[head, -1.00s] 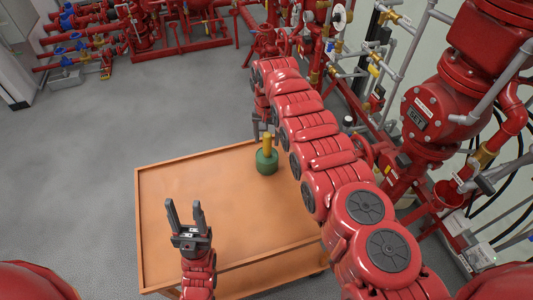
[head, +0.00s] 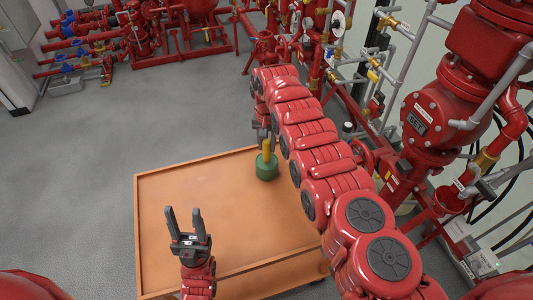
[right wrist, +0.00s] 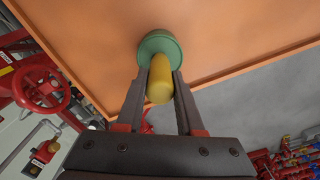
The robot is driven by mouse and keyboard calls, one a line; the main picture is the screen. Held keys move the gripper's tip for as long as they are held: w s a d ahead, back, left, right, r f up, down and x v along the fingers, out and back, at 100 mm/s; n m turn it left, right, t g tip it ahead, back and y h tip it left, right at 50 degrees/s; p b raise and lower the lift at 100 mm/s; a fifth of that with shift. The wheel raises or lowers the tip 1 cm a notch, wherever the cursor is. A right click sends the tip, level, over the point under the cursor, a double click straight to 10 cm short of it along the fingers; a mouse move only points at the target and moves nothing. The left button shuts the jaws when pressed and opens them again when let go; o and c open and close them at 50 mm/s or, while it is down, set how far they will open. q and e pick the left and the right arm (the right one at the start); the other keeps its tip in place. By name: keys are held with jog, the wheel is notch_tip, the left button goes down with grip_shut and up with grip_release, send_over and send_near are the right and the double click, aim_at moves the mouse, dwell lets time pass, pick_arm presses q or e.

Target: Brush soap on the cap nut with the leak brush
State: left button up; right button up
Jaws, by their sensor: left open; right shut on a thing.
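The leak brush shows as a thick yellow handle (head: 266,146) standing upright in a round green soap pot (head: 267,170) on the orange cart top. Its bristles are hidden in the pot. My right gripper (head: 263,136) is shut on the handle from above. In the right wrist view the handle (right wrist: 160,80) lies between the two fingers, with the green pot (right wrist: 160,43) just beyond the tips. My left gripper (head: 184,220) is open and empty over the cart's front left part. I cannot pick out the cap nut among the pipework.
The orange cart (head: 205,187) has a raised rim and is otherwise bare. Red valves and grey pipes (head: 425,125) crowd the right side, with a red handwheel (right wrist: 38,87) in the right wrist view. Grey floor lies open to the left.

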grip_shut()
jog(key=shift+r+p, duration=2.4)
jog(key=shift+r, duration=0.25)
jog(key=shift+r+p, duration=0.7)
jog(key=shift+r, duration=0.7)
jog(key=shift+f, duration=0.1)
